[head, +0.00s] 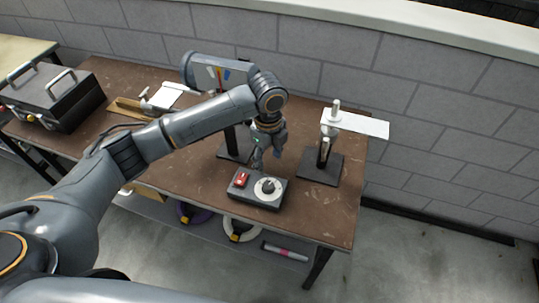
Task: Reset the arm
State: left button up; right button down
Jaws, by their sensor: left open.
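My left arm comes in from the left and reaches over the brown workbench (330,222). My left gripper (257,160) is open and points down, just above and behind a dark control box (243,201). The box has a red switch (241,180) on its left and a round white dial with a black knob (268,187) on its right. I cannot tell whether a fingertip touches the box. My right gripper is not in view.
A stand with a white plate (357,124) is right of the gripper. A grey unit (207,73) on a post stands behind my arm. A black toolbox (54,98) sits at the left. A lower shelf holds tape rolls (240,231). A grey block wall (450,125) is behind.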

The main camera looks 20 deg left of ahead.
pick_arm(q)
jog(key=s+d+f+n+t+h, duration=0.1)
jog(key=s+d+f+n+h, duration=0.1)
jog(key=s+d+f+n, duration=0.3)
jog(key=s+d+f+n+h, duration=0.1)
jog(key=s+d+n, duration=0.1)
jog(key=s+d, duration=0.35)
jog(key=s+a+n+t+y, duration=0.3)
jog(key=s+a+n, duration=1.1)
jog(key=s+a, duration=0.25)
notch_tip(320, 180, down, 28)
jog(key=g+b, duration=0.2)
jog(key=s+a+f+g+b, duration=0.1)
jog(key=s+a+f+b, duration=0.1)
jog(key=s+f, duration=1.5)
jog(key=shift+a+f+m, duration=0.3)
jog(key=shift+a+f, duration=0.1)
jog(key=shift+f, duration=0.35)
